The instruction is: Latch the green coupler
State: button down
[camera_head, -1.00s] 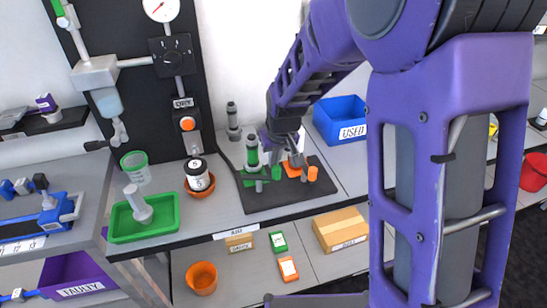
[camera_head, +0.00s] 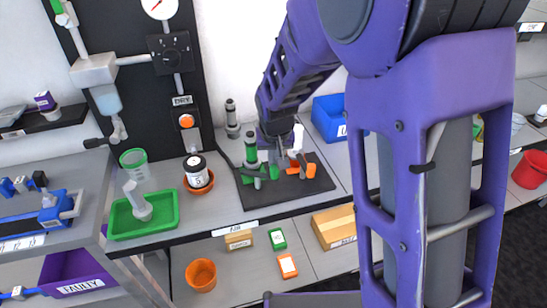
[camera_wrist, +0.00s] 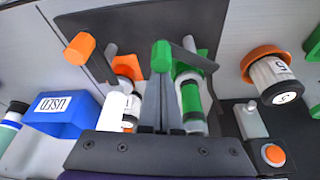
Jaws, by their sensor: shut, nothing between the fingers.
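The green coupler (camera_head: 251,153) stands on a dark mat on the bench. It also shows in the wrist view (camera_wrist: 190,88), just right of my fingers. Its lever ends in a green knob (camera_wrist: 161,56), which appears right at my fingertips in the wrist view; contact cannot be told. The knob also shows in the head view (camera_head: 273,172). My gripper (camera_wrist: 161,88) is shut and empty, low between the green coupler and the orange coupler (camera_wrist: 127,68). In the head view my gripper (camera_head: 280,152) partly hides the couplers.
The orange coupler's lever has an orange knob (camera_wrist: 80,48) standing off to the left in the wrist view. The dark mat (camera_head: 260,198) has bare room at its front. A blue bin (camera_head: 327,118) stands right. A labelled jar (camera_head: 196,174) and green tray (camera_head: 168,222) stand left.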

aim_at(272, 176)
jog(key=m, duration=0.1)
jog(key=s+m+h, duration=0.1)
jog(key=m, duration=0.1)
jog(key=s+m, duration=0.1)
jog(key=m, duration=0.1)
jog(key=shift+a+h, duration=0.25)
jog(key=shift+h, duration=0.15)
jog(key=m, duration=0.1)
jog(key=s+m, duration=0.1)
jog(key=m, duration=0.1)
jog(key=a+m+g+h, duration=0.1)
jog(key=m, duration=0.1)
jog(key=shift+s, duration=0.2)
jog(key=shift+s+p, duration=0.15)
jog(key=shift+p, duration=0.15)
jog(key=shift+a, duration=0.15)
jog(key=w+d, duration=0.2)
jog(key=d, duration=0.1)
jog(key=shift+w+d+f, duration=0.1)
jog(key=shift+w+d, duration=0.2)
jog(key=v, duration=1)
jog(key=shift+a, duration=0.4)
jog(key=shift+w+d, duration=0.1)
